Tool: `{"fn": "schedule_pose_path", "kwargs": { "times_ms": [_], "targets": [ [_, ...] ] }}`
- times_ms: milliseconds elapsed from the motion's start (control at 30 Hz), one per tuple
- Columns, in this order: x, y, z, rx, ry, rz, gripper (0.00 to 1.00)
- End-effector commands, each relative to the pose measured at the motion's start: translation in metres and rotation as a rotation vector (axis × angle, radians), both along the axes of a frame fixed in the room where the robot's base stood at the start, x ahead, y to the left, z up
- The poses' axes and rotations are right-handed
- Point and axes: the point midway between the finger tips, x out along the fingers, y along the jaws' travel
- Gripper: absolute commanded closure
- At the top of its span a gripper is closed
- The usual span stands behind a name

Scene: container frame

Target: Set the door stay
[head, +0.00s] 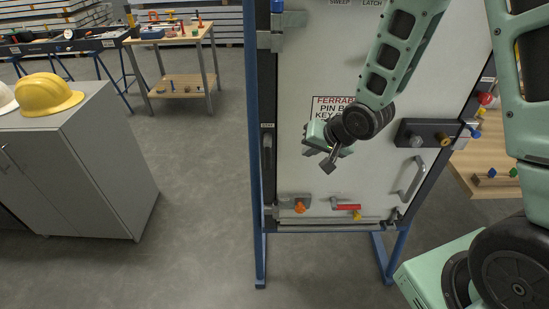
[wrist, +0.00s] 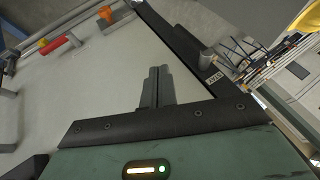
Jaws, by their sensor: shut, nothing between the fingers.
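A white door panel (head: 290,80) stands in a blue frame (head: 254,150). Low on it are an orange knob (head: 299,207) on a grey bracket and a red-handled lever (head: 346,207). Both also show in the wrist view, the knob (wrist: 105,14) at the top and the red lever (wrist: 54,45) at upper left. My gripper (head: 328,166) is shut and empty, in front of the door's middle, above the red lever. Its closed fingers (wrist: 158,88) show in the wrist view, apart from the hardware.
A grey D-handle (head: 413,178) and a dark latch block (head: 425,133) are on the door's right. A dark upright handle (head: 267,155) is at its left edge. A grey cabinet (head: 90,150) with a yellow helmet (head: 48,95) stands left. Floor between is clear.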

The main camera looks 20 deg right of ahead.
Motion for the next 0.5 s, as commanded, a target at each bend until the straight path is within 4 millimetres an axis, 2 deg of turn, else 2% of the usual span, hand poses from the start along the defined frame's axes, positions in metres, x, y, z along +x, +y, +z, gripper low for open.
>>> {"fn": "schedule_pose_path", "kwargs": {
  "times_ms": [167,500],
  "targets": [
    [0.006,0.003,-0.009,0.0,0.004,0.002,1.0],
    [0.036,0.015,-0.052,-0.002,0.004,0.002,1.0]
  ]
}}
